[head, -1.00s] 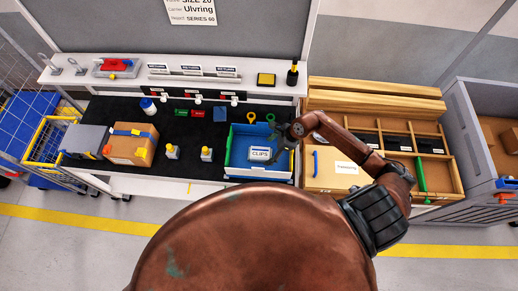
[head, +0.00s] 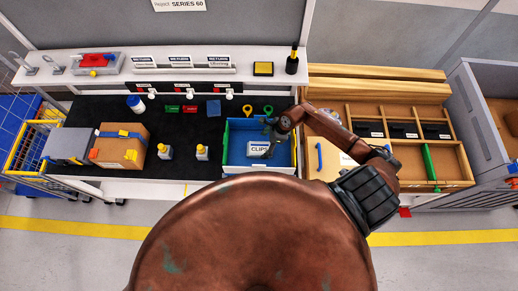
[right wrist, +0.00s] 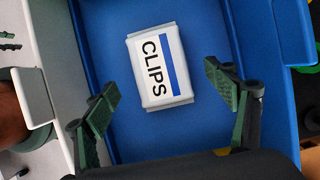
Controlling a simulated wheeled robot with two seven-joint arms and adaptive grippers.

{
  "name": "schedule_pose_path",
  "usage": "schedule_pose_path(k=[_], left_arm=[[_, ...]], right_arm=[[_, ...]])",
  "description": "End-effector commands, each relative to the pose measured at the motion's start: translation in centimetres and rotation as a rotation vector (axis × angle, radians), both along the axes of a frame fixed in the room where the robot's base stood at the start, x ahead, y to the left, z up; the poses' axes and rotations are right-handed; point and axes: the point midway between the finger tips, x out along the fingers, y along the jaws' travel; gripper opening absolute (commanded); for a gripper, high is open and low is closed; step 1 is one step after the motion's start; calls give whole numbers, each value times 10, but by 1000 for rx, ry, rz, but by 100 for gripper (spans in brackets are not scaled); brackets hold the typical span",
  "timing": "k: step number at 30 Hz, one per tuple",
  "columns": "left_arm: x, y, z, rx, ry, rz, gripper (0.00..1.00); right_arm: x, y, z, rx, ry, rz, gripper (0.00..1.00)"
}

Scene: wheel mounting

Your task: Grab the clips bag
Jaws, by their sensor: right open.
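The clips bag (head: 258,149) is a small white and grey packet with a blue stripe and the word CLIPS. It lies in the blue bin (head: 284,153) on the black bench top. In the right wrist view the clips bag (right wrist: 158,68) lies flat on the bin floor, slightly tilted. My right gripper (head: 270,139) is over the bin. In the right wrist view my right gripper (right wrist: 167,100) is open and empty, its green-padded fingers to either side of the bag's near end, not visibly touching it. My left gripper is not in view.
The bin's side walls stand close around my right gripper. A cardboard box (head: 121,146) and two small yellow-topped bottles (head: 165,152) stand to the left. A wooden compartment tray (head: 448,160) is on the right.

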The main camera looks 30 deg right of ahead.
Motion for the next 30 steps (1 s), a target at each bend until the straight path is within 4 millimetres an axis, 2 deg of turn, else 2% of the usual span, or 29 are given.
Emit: schedule_pose_path(k=[6, 12, 30], left_arm=[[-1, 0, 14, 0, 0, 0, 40], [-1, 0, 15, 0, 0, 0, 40], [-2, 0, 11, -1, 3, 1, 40]], right_arm=[[7, 14, -21, 5, 3, -1, 78], [11, 19, -41, 2, 1, 1, 78], [12, 20, -45, 0, 0, 4, 78]])
